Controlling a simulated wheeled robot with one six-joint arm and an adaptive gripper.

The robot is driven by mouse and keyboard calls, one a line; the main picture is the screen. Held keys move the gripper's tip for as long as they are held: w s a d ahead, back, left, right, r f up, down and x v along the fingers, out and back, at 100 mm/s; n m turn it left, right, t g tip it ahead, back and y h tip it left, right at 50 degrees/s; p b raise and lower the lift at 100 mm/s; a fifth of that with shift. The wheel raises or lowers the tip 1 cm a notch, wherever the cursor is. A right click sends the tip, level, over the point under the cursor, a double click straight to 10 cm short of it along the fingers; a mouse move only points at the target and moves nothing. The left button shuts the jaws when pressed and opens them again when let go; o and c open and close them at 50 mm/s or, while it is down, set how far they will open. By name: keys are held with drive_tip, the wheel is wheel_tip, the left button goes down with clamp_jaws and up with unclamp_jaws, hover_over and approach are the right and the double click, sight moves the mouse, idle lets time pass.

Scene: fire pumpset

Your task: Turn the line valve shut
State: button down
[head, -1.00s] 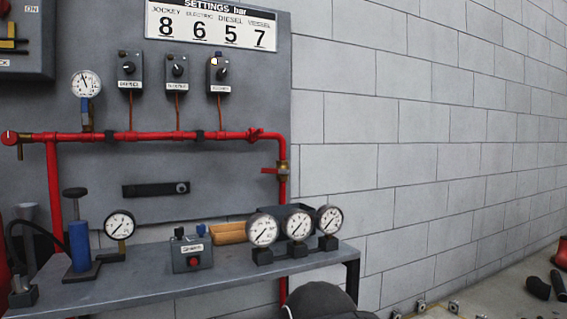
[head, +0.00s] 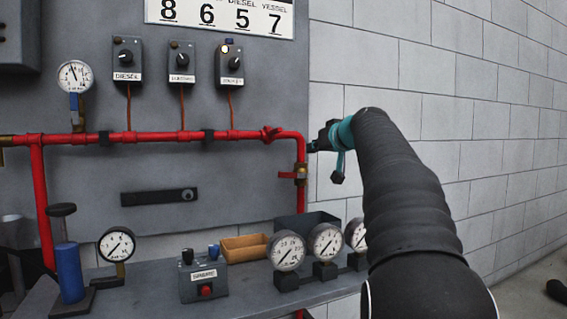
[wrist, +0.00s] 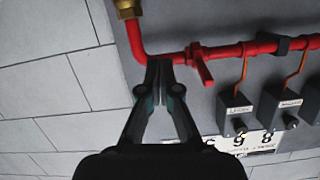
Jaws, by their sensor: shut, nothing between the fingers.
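A red valve handle (head: 270,134) sits on the horizontal red pipe just left of its corner. In the wrist view this handle (wrist: 201,65) lies slanted across the pipe. A brass valve (head: 300,171) with a red lever (head: 287,175) pointing left sits on the vertical pipe below the corner; its brass body (wrist: 127,8) shows at the top of the wrist view. No label shows which is the line valve. My gripper (head: 312,147) is shut and empty beside the pipe corner. In the wrist view its fingertips (wrist: 160,62) appear beside the handle, overlapping the pipe.
A bench (head: 150,280) below carries gauges (head: 286,251), a wooden tray (head: 243,248) and a switch box (head: 204,284). Control boxes (head: 229,65) and the settings board (head: 215,14) are above the pipe. Block wall (head: 480,100) on the right is clear.

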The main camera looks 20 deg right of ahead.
drive_tip(key=p, duration=0.3)
hover_over(293, 175)
drive_tip(key=s+a, duration=0.1)
drive_tip(key=s, duration=0.1)
wheel_tip(293, 175, down, 2)
drive_tip(key=shift+a+f+b, duration=0.2)
drive_tip(key=shift+f+b, duration=0.25)
drive_tip(key=shift+f, duration=0.65)
drive_tip(key=shift+a+f+b, duration=0.15)
drive_tip(key=shift+f+b, duration=0.3)
drive_tip(key=shift+f, duration=0.6)
